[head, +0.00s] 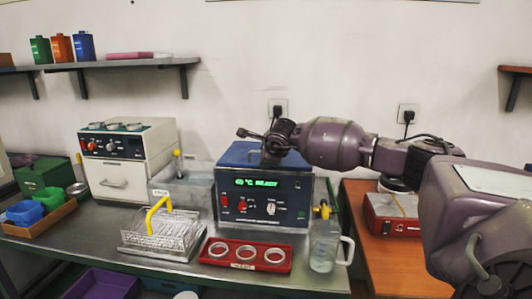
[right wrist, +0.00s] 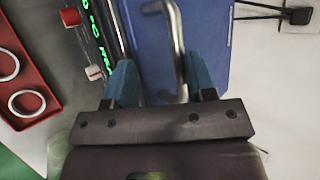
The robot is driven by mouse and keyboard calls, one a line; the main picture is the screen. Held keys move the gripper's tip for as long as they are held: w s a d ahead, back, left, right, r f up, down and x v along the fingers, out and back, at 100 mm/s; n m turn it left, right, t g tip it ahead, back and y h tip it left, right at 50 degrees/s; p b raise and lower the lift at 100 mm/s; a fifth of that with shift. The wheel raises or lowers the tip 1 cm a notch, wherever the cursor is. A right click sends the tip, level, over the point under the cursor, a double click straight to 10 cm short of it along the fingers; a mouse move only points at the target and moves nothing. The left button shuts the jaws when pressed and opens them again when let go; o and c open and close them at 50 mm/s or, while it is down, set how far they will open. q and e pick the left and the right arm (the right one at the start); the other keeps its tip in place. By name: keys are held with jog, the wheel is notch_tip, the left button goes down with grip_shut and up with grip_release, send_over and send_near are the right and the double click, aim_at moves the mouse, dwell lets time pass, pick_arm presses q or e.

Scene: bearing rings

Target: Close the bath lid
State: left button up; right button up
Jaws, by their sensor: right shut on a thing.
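The bath (head: 290,190) is a blue box with a dark front panel, a lit green display and red and white knobs. Its blue lid (head: 238,153) lies across the top, and I cannot tell whether it is fully down. In the right wrist view the lid (right wrist: 212,50) carries a bent metal handle (right wrist: 178,45). My right gripper (head: 270,152) is at the lid top, its arm coming in from the right. In the right wrist view my right gripper (right wrist: 162,82) has its blue-tipped fingers around the handle, shut on it. My left gripper is out of view.
A red tray (head: 246,264) with metal rings lies before the bath. A wire rack (head: 160,240) with a yellow handle stands left of it. A clear jug (head: 324,245) stands close at the bath's right front. A white oven-like unit (head: 125,160) stands further left.

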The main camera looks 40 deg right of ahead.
jog(key=shift+s+f, duration=0.1)
jog(key=shift+f, duration=0.65)
jog(key=shift+s+a+r, duration=0.15)
jog(key=shift+s+r, duration=0.05)
jog(key=shift+r, duration=0.2)
jog(key=p+v, duration=0.2)
jog(key=v, duration=0.8)
jog(key=shift+r, duration=0.6)
jog(key=shift+w, duration=0.1)
